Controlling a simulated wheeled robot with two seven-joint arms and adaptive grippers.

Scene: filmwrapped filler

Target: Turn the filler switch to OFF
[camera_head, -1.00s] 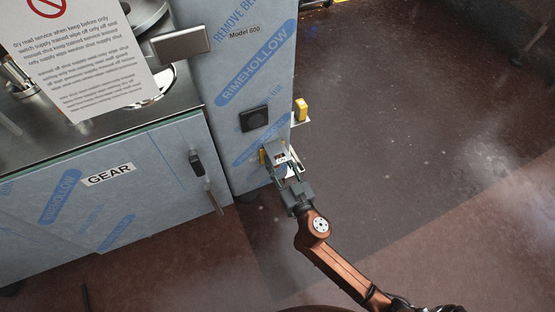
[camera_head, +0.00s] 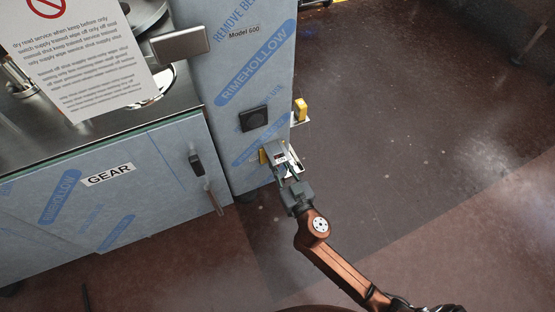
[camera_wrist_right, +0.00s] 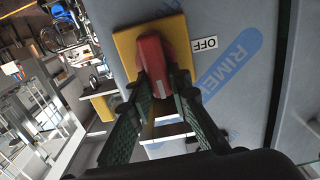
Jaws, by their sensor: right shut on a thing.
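The filler switch has a red handle (camera_wrist_right: 154,58) on a yellow plate (camera_wrist_right: 127,48), seen close in the right wrist view. A white label reading OFF (camera_wrist_right: 205,44) sits on the film-wrapped panel to the right of the plate. My right gripper (camera_wrist_right: 160,85) is shut on the red handle, with one finger on each side of it. In the head view, my right gripper (camera_head: 278,153) is at the lower right edge of the machine column, and a bit of the yellow plate (camera_head: 262,156) shows beside it. The fingers mostly hide the handle there. My left gripper is not in view.
The film-wrapped column (camera_head: 235,70) carries a black square fitting (camera_head: 254,118). A yellow part (camera_head: 301,109) sticks out on its right side. The GEAR cabinet (camera_head: 100,210) with a handle (camera_head: 197,165) stands at left. The floor (camera_head: 420,120) to the right is largely clear.

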